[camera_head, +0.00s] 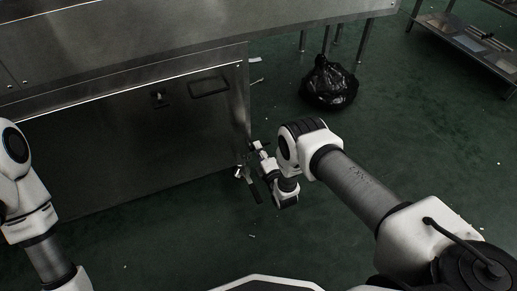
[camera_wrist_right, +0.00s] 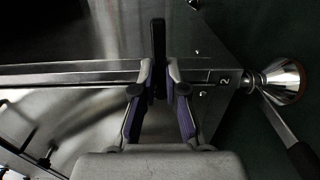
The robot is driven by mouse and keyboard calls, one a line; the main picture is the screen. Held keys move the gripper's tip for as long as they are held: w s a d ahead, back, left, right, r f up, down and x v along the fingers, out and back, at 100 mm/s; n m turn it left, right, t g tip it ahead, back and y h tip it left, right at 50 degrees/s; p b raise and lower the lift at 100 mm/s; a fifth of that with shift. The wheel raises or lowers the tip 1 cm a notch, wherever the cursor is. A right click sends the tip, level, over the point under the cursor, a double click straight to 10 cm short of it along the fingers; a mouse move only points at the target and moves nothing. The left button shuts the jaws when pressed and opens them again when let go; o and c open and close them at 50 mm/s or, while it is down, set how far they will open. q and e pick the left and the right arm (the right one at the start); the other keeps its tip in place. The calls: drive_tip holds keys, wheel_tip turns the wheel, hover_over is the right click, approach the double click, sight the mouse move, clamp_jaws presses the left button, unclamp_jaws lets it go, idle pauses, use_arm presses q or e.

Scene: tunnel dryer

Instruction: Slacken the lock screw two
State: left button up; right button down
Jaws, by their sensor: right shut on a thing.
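My right gripper (camera_head: 247,171) is at the lower right corner of the steel dryer housing in the head view. In the right wrist view its two fingertips (camera_wrist_right: 159,78) are closed on a dark, narrow bar-like handle (camera_wrist_right: 158,38), which I take as lock screw two. The handle sticks out past the fingertips. The base of the screw is hidden behind the fingers. My left arm is at the left edge of the head view, and its gripper is out of view.
A silver cone-shaped fitting (camera_wrist_right: 283,80) with a dark lever (camera_wrist_right: 302,157) is right of the label. The steel housing (camera_head: 150,130) fills the left. A black bag (camera_head: 328,84) lies on the green floor, and a shelf (camera_head: 470,42) stands upper right. Floor between is mostly clear.

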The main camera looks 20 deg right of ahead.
drive_tip(key=c, duration=1.2)
unclamp_jaws()
drive_tip(key=s, duration=1.2)
drive_tip(key=shift+d, duration=0.2)
